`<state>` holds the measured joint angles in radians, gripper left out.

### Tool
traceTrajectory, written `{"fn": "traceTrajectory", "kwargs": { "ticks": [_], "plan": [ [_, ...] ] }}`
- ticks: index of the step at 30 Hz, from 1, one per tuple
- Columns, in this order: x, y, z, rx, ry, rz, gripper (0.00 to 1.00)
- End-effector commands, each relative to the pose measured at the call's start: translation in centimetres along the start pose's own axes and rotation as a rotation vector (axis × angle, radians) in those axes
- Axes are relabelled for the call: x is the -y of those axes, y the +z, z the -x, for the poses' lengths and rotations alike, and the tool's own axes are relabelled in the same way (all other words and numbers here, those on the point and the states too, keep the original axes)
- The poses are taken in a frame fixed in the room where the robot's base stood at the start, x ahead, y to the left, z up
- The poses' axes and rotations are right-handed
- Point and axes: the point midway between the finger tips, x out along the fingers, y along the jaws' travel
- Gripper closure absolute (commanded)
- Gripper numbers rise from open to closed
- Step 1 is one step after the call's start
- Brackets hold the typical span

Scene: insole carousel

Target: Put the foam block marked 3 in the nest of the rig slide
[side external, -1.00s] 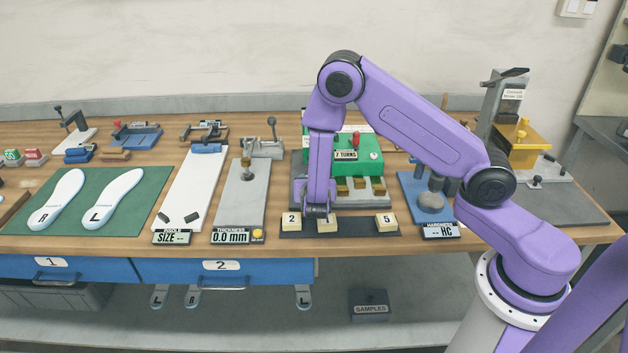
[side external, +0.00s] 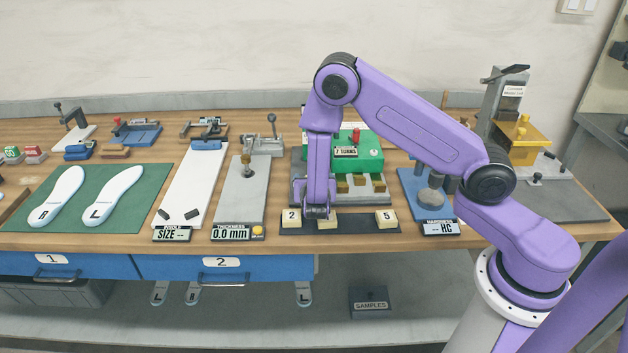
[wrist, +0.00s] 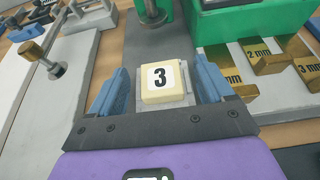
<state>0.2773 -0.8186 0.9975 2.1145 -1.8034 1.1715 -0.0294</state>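The foam block marked 3 (wrist: 160,80) is a small cream block with a white label. The rig with the green housing (side external: 366,160) stands just behind.
Brass pieces marked in mm (wrist: 272,57) stand before the green housing. A grey thickness gauge (side external: 240,195) is at the left and a blue hardness stand (side external: 415,195) at the right.

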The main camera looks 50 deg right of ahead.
Motion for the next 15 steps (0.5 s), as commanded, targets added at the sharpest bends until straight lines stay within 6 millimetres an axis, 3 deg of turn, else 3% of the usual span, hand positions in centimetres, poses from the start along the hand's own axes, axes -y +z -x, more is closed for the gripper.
{"fn": "traceTrajectory", "kwargs": {
  "ticks": [8, 15],
  "plan": [
    [-0.1, 0.0, 0.4, 0.0, 0.002, 0.001, 0.19],
    [-0.2, 0.0, 4.0, 0.0, 0.006, 0.003, 0.19]
  ]
}}
